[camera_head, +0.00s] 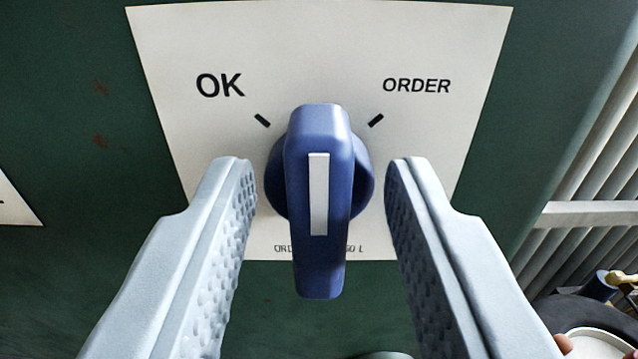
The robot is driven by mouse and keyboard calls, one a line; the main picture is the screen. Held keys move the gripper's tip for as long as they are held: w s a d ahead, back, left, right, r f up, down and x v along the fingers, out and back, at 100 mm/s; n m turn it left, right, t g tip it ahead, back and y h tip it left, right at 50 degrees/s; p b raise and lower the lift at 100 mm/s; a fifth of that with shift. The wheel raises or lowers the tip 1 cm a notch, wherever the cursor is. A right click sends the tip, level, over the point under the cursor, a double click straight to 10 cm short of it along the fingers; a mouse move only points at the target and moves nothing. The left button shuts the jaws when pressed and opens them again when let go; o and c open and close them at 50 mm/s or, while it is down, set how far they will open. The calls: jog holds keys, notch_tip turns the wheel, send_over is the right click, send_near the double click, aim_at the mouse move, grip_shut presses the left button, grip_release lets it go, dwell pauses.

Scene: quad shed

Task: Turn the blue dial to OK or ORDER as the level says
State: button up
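The blue dial (320,270) sits on a white plate (320,40) fixed to a dark green surface. Its handle stands upright in the picture, with a white stripe along it. The plate reads OK at upper left and ORDER at upper right, each with a short black mark; the handle lies between the two marks. Small print at the plate's lower edge is partly hidden by the handle. My gripper (320,190) is open, with one finger on each side of the dial and a visible gap to the handle on both sides. No level shows in this view.
Part of another white plate (15,205) shows at the left edge. At the right are pale slats with a crossbar (590,214).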

grip_shut()
jog(key=shift+n, duration=0.3)
jog(key=n, duration=0.4)
jog(key=shift+a, duration=0.2)
jog(key=shift+a+n, duration=0.1)
jog(key=shift+n, duration=2.1)
grip_release()
jog(key=shift+f, duration=0.1)
